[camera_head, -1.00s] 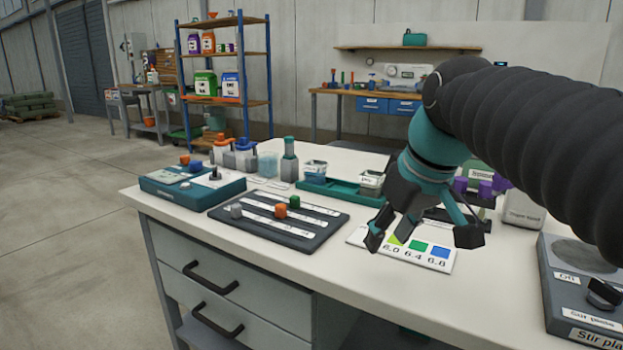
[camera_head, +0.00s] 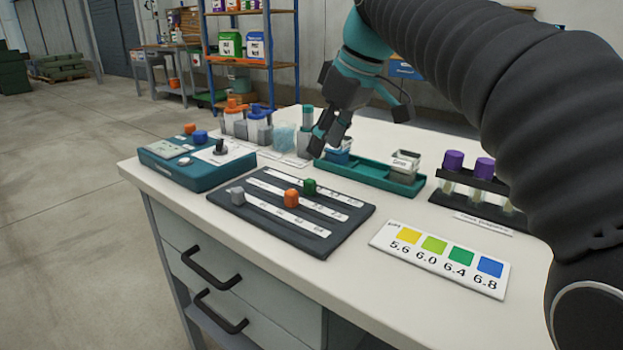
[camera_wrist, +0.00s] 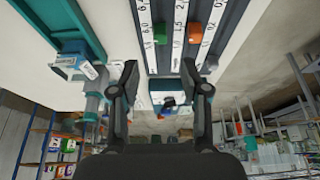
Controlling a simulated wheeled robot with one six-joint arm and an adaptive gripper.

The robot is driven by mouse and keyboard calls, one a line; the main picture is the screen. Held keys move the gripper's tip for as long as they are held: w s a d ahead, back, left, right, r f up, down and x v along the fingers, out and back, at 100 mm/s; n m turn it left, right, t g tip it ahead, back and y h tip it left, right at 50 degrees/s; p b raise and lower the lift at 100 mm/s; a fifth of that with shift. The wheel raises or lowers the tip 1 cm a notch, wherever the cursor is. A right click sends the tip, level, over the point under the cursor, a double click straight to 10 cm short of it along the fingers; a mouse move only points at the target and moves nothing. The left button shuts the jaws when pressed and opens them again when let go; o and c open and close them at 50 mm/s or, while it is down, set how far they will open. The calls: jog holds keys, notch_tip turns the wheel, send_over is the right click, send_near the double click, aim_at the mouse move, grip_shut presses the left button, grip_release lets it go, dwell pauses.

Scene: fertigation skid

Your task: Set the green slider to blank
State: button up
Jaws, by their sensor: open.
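A dark slider board (camera_head: 290,208) lies on the bench with three white scale strips. The orange slider (camera_head: 291,197) is on the middle strip and the grey slider (camera_head: 237,195) on the near strip. The scale lettering is too small to read fully.
A teal box with knobs (camera_head: 190,165) stands left of the board. Bottles (camera_head: 250,123) stand behind it. A teal tray (camera_head: 372,172) with small containers and a rack of purple-capped tubes (camera_head: 470,187) stand behind and right. A colour chart (camera_head: 440,258) lies right.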

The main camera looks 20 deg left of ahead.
aim_at(309, 180)
jog(key=b+x, duration=0.1)
jog(key=x, duration=0.7)
jog(key=shift+a+f, duration=0.2)
jog(key=shift+f, duration=0.1)
grip_shut()
